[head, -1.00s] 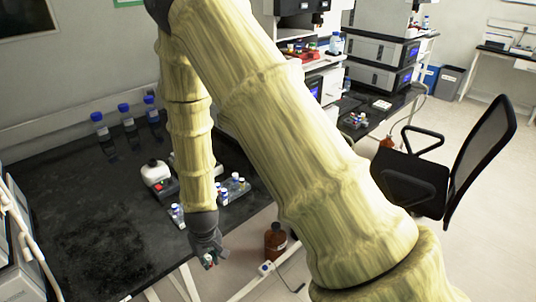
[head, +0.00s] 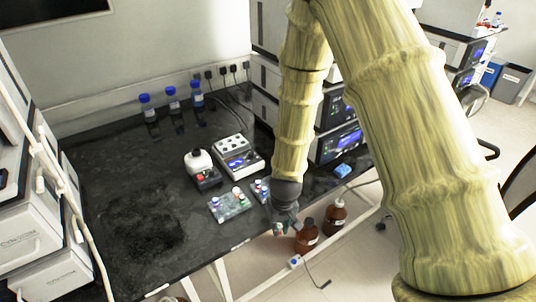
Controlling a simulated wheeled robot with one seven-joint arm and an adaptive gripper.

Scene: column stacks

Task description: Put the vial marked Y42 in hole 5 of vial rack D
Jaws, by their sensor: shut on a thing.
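My gripper (head: 285,225) hangs just off the front edge of the bench, shut on a small vial (head: 278,231). The vial looks pale with bits of red and green; its marking is too small to read. A grey vial rack (head: 232,211) with several coloured-cap vials stands on the bench to the left of my gripper. A second rack (head: 257,186) with vials is partly hidden behind my wrist. I cannot read rack letters or hole numbers, so I cannot tell which is rack D.
The black bench (head: 110,190) is largely clear at left. A small white-topped device (head: 200,165) and a grey block device (head: 237,156) stand behind the racks. Blue-capped bottles (head: 172,97) line the back. Brown bottles (head: 307,235) stand on the floor below my gripper.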

